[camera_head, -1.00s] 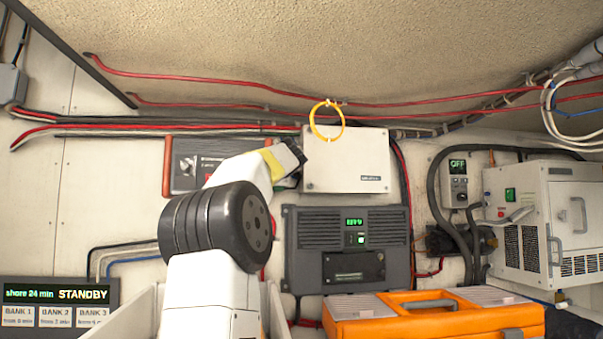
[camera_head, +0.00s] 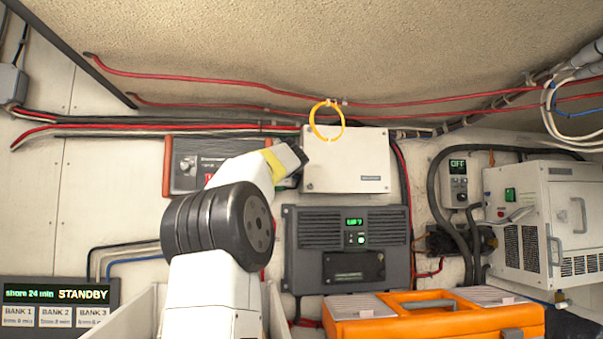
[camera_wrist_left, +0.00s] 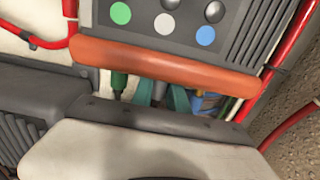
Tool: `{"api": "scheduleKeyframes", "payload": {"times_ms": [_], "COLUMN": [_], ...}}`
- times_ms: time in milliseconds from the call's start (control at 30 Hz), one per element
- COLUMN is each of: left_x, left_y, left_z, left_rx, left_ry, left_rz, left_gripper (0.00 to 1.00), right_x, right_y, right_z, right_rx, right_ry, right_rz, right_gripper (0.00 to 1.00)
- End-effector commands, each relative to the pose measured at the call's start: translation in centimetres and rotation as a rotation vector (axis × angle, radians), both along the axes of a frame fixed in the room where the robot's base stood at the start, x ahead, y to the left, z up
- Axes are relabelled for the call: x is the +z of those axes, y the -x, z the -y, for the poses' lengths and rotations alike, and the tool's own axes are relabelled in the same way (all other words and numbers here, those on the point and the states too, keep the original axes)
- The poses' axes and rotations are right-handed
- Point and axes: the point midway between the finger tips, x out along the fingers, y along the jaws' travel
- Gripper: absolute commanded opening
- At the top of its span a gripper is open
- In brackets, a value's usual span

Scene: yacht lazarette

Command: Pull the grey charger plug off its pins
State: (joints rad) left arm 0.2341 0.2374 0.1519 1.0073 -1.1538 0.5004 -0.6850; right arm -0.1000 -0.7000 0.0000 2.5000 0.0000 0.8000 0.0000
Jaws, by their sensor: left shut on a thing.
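The charger (camera_head: 188,165) is a dark grey unit with orange end bars, on the wall behind my left arm. In the left wrist view its face carries green, grey and blue dots above an orange bar (camera_wrist_left: 165,66). Beyond that bar are a green plug (camera_wrist_left: 119,82), a grey plug (camera_wrist_left: 160,94) and a blue plug (camera_wrist_left: 205,103). My left gripper (camera_wrist_left: 161,99) has its teal fingers on either side of the grey plug, shut on it. In the head view the gripper hides the plugs. Whether the plug is fully seated cannot be seen. My right gripper is not in view.
A white box (camera_head: 346,172) with a yellow ring (camera_head: 326,135) at its top edge is just right of the gripper. A dark vented unit (camera_head: 310,270) is below it. An orange toolbox (camera_head: 430,325) stands in front. Red cables (camera_head: 230,82) run overhead.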

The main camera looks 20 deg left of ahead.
Motion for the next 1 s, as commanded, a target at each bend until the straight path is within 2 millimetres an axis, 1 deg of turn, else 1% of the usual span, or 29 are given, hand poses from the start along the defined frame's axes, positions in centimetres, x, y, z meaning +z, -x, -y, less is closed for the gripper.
{"api": "scheduleKeyframes", "payload": {"times_ms": [833, 867, 900, 1000], "left_x": [-0.2, -0.2, -0.2, -0.1], "left_y": [-1.1, -1.1, -1.1, -1.0], "left_z": [1.7, 1.7, 1.6, 1.6], "left_rx": [-0.005, -0.004, -0.004, -0.003], "left_ry": [0.001, 0.001, 0.002, 0.001], "left_rz": [-0.003, -0.003, -0.003, -0.002], "left_gripper": [0.00, 0.24, 0.31, 0.31], "right_x": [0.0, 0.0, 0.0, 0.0], "right_y": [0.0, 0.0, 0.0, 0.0], "right_z": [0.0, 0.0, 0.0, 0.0], "right_rx": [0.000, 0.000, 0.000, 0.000], "right_ry": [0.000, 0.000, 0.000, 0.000], "right_rz": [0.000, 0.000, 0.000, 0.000], "right_gripper": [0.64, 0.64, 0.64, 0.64]}}
